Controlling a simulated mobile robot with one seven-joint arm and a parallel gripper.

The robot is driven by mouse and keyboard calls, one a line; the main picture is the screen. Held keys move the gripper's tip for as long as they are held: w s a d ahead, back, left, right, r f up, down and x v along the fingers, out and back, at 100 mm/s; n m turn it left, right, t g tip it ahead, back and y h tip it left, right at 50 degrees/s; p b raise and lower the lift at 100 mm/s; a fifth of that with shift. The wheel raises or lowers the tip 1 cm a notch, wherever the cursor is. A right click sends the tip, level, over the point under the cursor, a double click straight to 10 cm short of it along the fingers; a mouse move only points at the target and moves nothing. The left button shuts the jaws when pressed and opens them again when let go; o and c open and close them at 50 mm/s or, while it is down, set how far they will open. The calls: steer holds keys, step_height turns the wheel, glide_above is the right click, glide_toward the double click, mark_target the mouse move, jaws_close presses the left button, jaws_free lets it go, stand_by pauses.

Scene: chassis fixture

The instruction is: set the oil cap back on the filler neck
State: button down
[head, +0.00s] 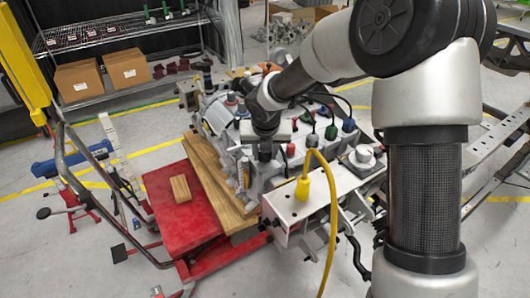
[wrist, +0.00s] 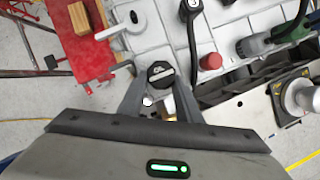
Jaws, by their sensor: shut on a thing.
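My gripper (wrist: 158,82) is shut on the oil cap (wrist: 160,71), a dark round cap with a pale bar across its top. The cap sits between the two grey fingertips in the wrist view, over the white tiled top of the fixture. In the head view my gripper (head: 265,150) points down at the front part of the engine fixture (head: 215,110). I cannot tell whether the cap touches anything below. I cannot make out the filler neck for certain; the fingers and cap hide what lies under them.
A red cap (wrist: 210,61) stands close right of the fingers. A black hose (wrist: 190,30) and a green-and-black connector (wrist: 255,45) rise beyond. A yellow cable (head: 329,190) loops in front. A red cart top (head: 180,220) with a wooden block (head: 180,188) lies left.

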mark_target(265, 153)
steer(key=shift+f, duration=0.55)
steer(key=c, duration=1.2)
jaws_free()
step_height(265, 153, up, 6)
steer(key=p, duration=0.6)
steer(key=shift+r, duration=0.15)
